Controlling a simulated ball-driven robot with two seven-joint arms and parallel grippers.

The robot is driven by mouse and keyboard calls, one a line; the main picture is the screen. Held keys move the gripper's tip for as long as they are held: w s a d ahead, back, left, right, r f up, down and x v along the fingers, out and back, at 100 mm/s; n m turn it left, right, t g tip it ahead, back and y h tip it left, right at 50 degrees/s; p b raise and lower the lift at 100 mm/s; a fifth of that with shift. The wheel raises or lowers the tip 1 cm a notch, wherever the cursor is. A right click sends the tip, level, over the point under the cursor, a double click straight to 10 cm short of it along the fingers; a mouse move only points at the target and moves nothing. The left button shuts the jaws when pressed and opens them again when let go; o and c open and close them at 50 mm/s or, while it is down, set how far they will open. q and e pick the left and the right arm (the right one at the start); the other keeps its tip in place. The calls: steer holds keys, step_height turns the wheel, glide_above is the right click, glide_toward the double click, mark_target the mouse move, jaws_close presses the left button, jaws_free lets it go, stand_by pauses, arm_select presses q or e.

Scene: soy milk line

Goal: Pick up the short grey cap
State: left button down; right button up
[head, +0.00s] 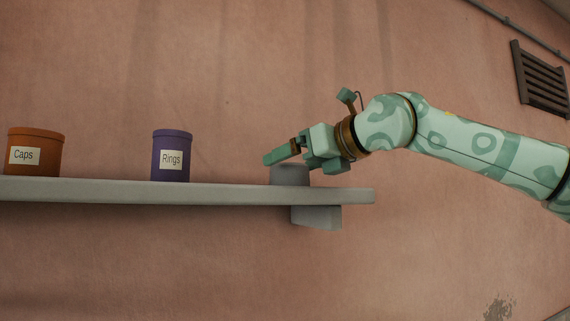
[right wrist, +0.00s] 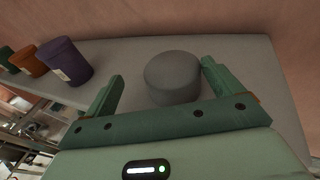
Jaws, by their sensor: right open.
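The short grey cap (head: 289,174) is a low round cylinder standing upright on the grey shelf (head: 230,194), near the shelf's right end. In the right wrist view the cap (right wrist: 172,76) lies between and just beyond my open fingers, closer to the right finger. My right gripper (head: 284,153) is at the cap in the head view, and one finger passes in front of or over its top edge. In the right wrist view the right gripper (right wrist: 160,84) is open and empty. I cannot tell whether a finger touches the cap. My left gripper is not in view.
A purple container labelled Rings (head: 171,156) and an orange container labelled Caps (head: 35,153) stand on the shelf to the left. The shelf between the Rings container and the cap is clear. A grey bracket (head: 317,217) sits under the shelf. The wall is close behind.

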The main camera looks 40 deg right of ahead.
mark_target(292, 167)
steer(key=w+d, duration=0.1)
steer(key=w+d+f+p, duration=0.1)
steer(key=w, duration=0.1)
steer(key=shift+w+d, duration=0.2)
steer(key=shift+w, duration=0.1)
steer(key=shift+w+f, duration=0.1)
steer(key=shift+w, duration=0.15)
steer(key=shift+a, duration=0.25)
steer(key=shift+s+a, duration=0.15)
steer(key=shift+a, duration=0.2)
steer(key=shift+c, duration=1.2)
steer(key=shift+s+a+r, duration=0.2)
steer(key=c, duration=0.8)
steer(key=shift+d+f, duration=0.1)
steer(key=shift+d, duration=0.3)
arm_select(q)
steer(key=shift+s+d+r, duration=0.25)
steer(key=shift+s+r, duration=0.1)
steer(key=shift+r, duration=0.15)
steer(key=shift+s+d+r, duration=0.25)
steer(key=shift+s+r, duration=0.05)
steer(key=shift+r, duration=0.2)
